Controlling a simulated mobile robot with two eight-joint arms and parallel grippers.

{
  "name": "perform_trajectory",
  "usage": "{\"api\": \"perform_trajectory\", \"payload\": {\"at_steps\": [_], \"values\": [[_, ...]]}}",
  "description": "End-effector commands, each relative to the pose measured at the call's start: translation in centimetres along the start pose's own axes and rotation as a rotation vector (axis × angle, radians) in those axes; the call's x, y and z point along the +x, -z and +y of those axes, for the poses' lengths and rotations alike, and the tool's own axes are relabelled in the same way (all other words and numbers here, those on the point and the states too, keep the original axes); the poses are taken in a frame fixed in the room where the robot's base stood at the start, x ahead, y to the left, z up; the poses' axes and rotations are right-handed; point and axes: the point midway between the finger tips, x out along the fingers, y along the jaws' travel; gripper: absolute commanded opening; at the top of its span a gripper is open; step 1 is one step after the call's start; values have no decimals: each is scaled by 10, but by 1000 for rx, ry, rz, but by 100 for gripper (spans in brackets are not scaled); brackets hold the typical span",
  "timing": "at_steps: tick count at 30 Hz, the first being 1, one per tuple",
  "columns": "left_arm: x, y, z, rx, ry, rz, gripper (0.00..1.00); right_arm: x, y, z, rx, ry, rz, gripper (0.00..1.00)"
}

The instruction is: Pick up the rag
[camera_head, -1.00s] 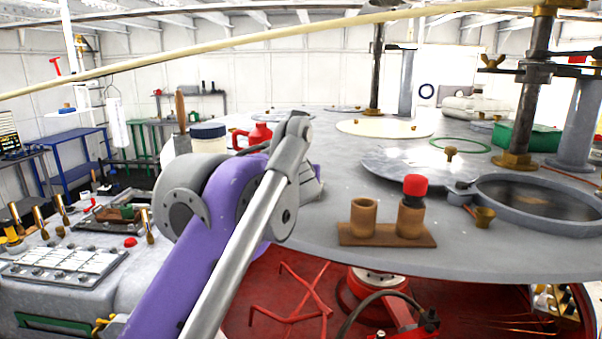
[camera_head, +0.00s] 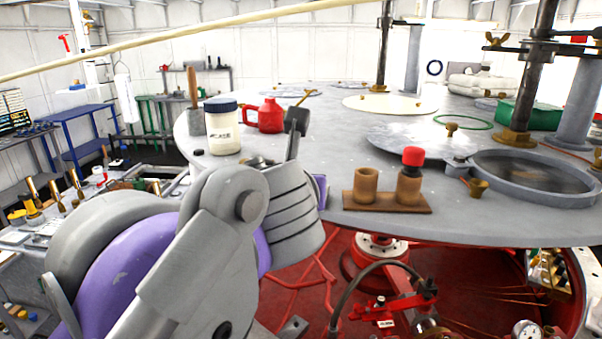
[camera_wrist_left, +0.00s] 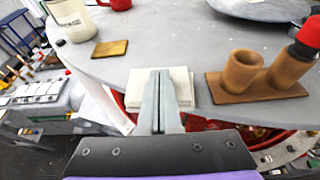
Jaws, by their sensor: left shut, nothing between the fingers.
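The rag (camera_wrist_left: 183,90) appears to be the off-white folded cloth at the near edge of the grey round deck in the left wrist view. It lies flat, left of a brown wooden stand (camera_wrist_left: 263,95). My left gripper (camera_wrist_left: 160,76) is shut and empty. Its fingers overlap the middle of the rag in the picture and cover part of it; I cannot tell whether they touch it. In the head view my left arm hides the rag. My right gripper is not in view.
The wooden stand (camera_head: 386,203) holds two cups, one with a red top. A white jar (camera_head: 222,132) and a red can (camera_head: 266,116) stand farther back left. A yellow-brown block (camera_wrist_left: 110,48) lies left of the rag. Red machinery (camera_head: 350,270) is below the deck edge.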

Motion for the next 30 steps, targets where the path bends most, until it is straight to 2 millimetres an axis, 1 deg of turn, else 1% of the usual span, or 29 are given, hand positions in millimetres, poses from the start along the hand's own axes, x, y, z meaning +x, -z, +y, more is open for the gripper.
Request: {"api": "perform_trajectory", "payload": {"at_steps": [1,5,12,18,19,27,30], "values": [[1,7,1,-12,-6,13,0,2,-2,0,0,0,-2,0],[2,7,1,-11,-7,13,0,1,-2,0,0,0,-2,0],[-4,-10,1,-10,-7,10,0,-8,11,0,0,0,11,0],[3,-10,-4,-11,-9,14,0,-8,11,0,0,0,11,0],[-1,-8,-4,-10,-8,14,0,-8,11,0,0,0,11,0],[-64,14,-6,-8,-1,13,0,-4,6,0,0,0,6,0],[-82,20,-6,-8,-2,12,0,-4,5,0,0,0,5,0]]}}
